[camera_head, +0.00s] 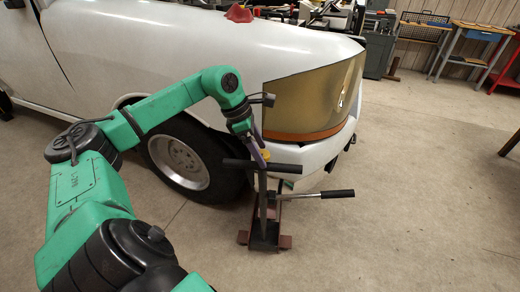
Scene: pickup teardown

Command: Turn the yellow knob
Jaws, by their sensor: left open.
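A small yellow knob (265,154) shows at the top of a floor jack (265,226), just in front of the white pickup's front corner. My left gripper (258,156) reaches down to the knob from the upper left. Its jaws are open, with a purple-grey finger close beside the knob. The gripper partly hides the knob, and I cannot tell whether they touch. The jack has a dark upright, a black crossbar (286,167) near its top and a lever with a black grip (338,194) pointing right. My right gripper is out of view.
The white pickup (130,40) fills the upper left, with its front wheel (180,160) behind my left arm. A red object (238,13) lies on its hood. Workbenches (478,34) stand along the back wall. The concrete floor (420,170) on the right is mostly clear.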

